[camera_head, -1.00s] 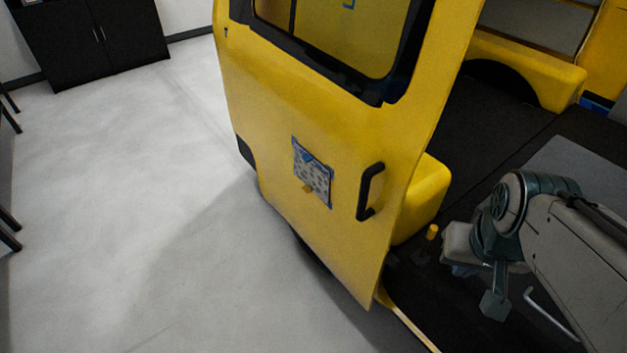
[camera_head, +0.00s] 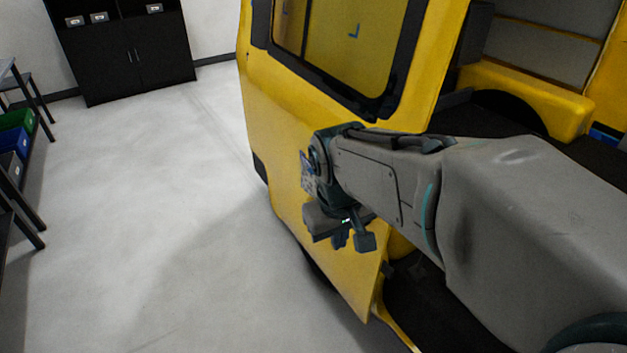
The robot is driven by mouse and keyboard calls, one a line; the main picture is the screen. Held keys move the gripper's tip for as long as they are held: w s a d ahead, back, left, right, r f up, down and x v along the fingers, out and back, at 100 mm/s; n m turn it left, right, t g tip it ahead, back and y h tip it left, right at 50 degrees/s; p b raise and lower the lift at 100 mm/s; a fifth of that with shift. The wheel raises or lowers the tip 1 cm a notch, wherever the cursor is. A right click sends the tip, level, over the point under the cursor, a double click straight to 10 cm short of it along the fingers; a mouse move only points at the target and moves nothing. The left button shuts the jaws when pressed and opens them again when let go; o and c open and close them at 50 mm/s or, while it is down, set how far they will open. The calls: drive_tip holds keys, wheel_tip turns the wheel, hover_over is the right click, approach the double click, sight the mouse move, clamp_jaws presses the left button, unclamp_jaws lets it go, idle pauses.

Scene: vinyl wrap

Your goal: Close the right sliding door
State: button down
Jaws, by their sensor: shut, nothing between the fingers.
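The yellow sliding door (camera_head: 289,198) stands open along the van's side, with the doorway to its right. Its window (camera_head: 335,45) shows at the top. My arm crosses in front of the door and hides its black handle. A small patterned patch (camera_head: 307,175) on the door is mostly covered by my wrist. My gripper (camera_head: 341,239) is in front of the door's lower part, shut and empty. I cannot tell whether it touches the door.
The van's dark interior with a yellow wheel arch (camera_head: 535,93) is at the right. A black cabinet (camera_head: 128,57) stands at the back left, and a rack with bins (camera_head: 14,141) at the left edge. The grey floor (camera_head: 150,220) left of the van is clear.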

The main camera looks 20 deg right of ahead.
drive_tip(key=w+d+f+n+g+h+p, duration=0.1)
drive_tip(key=w+f+n+g+p, duration=0.2)
drive_tip(key=w, duration=0.9)
drive_tip(key=w+d+f+n+g+h+p, duration=0.1)
drive_tip(key=w+d+f+n+g, duration=0.1)
drive_tip(key=w+n, duration=0.65)
drive_tip(key=s+d+f+m+p, duration=0.2)
drive_tip(key=d+f, duration=0.3)
drive_tip(key=f, duration=0.4)
drive_tip(key=shift+d+m, duration=0.2)
drive_tip(key=shift+m, duration=0.15)
